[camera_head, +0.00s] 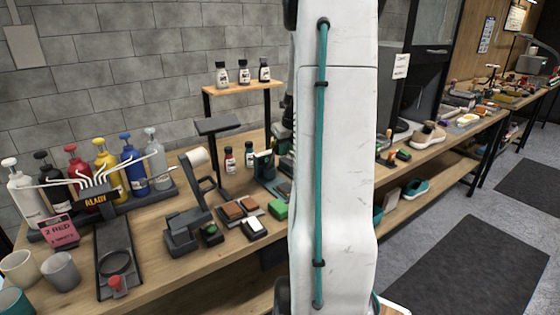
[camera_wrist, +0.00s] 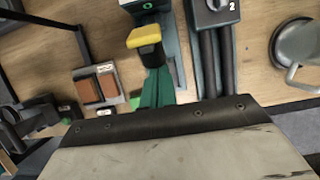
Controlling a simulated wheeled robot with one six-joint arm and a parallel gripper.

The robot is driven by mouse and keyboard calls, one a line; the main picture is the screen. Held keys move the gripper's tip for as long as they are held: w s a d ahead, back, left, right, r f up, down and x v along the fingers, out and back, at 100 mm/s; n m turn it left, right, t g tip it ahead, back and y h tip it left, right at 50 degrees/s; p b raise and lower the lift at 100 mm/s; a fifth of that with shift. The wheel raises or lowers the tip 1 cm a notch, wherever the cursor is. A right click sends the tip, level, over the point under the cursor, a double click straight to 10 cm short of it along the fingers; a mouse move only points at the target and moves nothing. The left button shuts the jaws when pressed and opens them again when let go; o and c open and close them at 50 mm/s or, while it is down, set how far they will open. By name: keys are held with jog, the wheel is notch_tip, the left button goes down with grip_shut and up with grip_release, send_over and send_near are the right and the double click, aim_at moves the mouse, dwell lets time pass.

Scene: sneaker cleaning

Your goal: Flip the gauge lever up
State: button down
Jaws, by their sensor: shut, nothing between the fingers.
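In the wrist view, a yellow-topped dark block (camera_wrist: 149,38) sits in front of a dark device with a small green display (camera_wrist: 148,5). I take the yellow part to be the gauge lever, but its pose is hard to read. My gripper (camera_wrist: 156,76) appears as narrow teal fingers, shut and empty. They reach up from behind my white and black wrist housing, with their tips close below the block. I cannot tell whether they touch it. In the head view my white arm hides the gripper, and a dark green device (camera_head: 263,165) stands left of it.
Brown brushes (camera_wrist: 98,85) lie left of the fingers. A grey device marked 2 (camera_wrist: 213,15) with dark bars is on the right, and a grey round object (camera_wrist: 296,48) beyond it. Bottles (camera_head: 128,160) and a paper roll stand left on the bench. Bare wood shows between items.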

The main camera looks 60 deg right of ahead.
jog(key=shift+w+d+r, duration=0.3)
jog(key=shift+w+r, duration=0.25)
jog(key=shift+w, duration=0.25)
jog(key=shift+w+d+r, duration=0.25)
jog(key=shift+w+r, duration=0.35)
jog(key=shift+w, duration=0.15)
jog(key=shift+w+d+r, duration=0.3)
jog(key=shift+w+r, duration=0.25)
jog(key=shift+w, duration=0.25)
jog(key=shift+s, duration=0.1)
jog(key=s+a+f, duration=0.1)
jog(key=s+a, duration=0.1)
jog(key=s, duration=0.2)
jog(key=w+r, duration=0.1)
jog(key=r, duration=0.1)
jog(key=w+d+r, duration=0.1)
jog(key=r, duration=0.2)
jog(key=w+d+r, duration=0.1)
jog(key=w+r, duration=0.1)
jog(key=shift+w+d+r, duration=0.1)
jog(key=shift+r, duration=0.3)
